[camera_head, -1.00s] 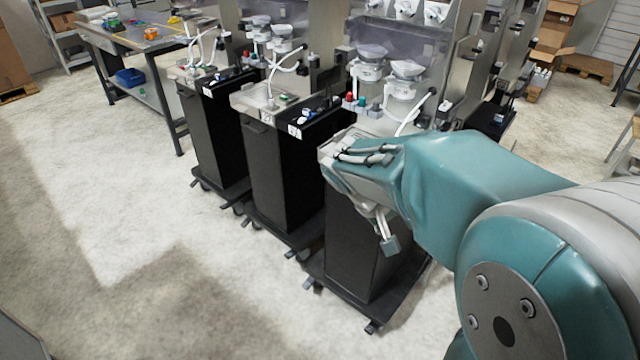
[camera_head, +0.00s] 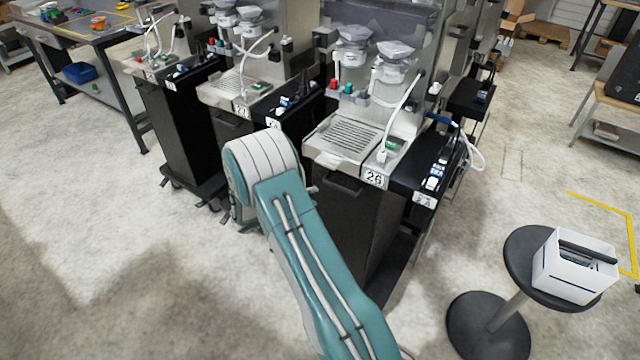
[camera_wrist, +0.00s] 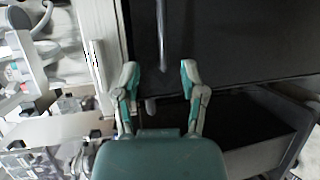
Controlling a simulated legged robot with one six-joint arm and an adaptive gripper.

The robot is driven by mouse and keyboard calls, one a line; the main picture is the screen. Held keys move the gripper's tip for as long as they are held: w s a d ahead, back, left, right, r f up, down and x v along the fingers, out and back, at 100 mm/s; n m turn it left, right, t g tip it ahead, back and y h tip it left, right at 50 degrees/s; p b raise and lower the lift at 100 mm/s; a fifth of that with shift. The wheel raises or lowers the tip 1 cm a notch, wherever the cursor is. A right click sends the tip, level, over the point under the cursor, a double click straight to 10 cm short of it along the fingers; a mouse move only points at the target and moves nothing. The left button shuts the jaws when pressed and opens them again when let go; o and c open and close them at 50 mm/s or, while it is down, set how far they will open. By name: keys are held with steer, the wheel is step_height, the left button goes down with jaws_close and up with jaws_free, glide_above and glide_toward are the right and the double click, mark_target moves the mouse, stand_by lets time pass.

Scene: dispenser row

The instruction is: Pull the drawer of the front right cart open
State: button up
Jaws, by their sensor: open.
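The front right cart has a black body (camera_head: 345,220) under a steel drip tray and a label reading 26 (camera_head: 374,178). A dark handle (camera_head: 340,182) sits high on its front, which looks closed in the head view. My arm reaches up in front of this cart, and its wrist hides my gripper's fingertips in that view. In the wrist view, my gripper (camera_wrist: 159,72) is open, fingers apart and nothing held. A grey handle bar (camera_wrist: 162,38) on a black panel (camera_wrist: 235,40) lies just beyond the fingertips, roughly between them.
Another cart (camera_head: 235,130) stands close to the left, partly behind my arm. A round black stool (camera_head: 525,262) with a white bin (camera_head: 575,268) stands at the right. A blue-handled hose hangs beside the cart's machine. Floor at the left is clear.

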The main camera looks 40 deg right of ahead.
mark_target(339, 188)
steer(key=d+f, duration=0.1)
steer(key=d, duration=0.6)
steer(key=d+f, duration=0.1)
steer(key=d, duration=0.2)
steer(key=shift+w+d+f, duration=0.25)
steer(key=shift+f, duration=0.1)
jaws_close()
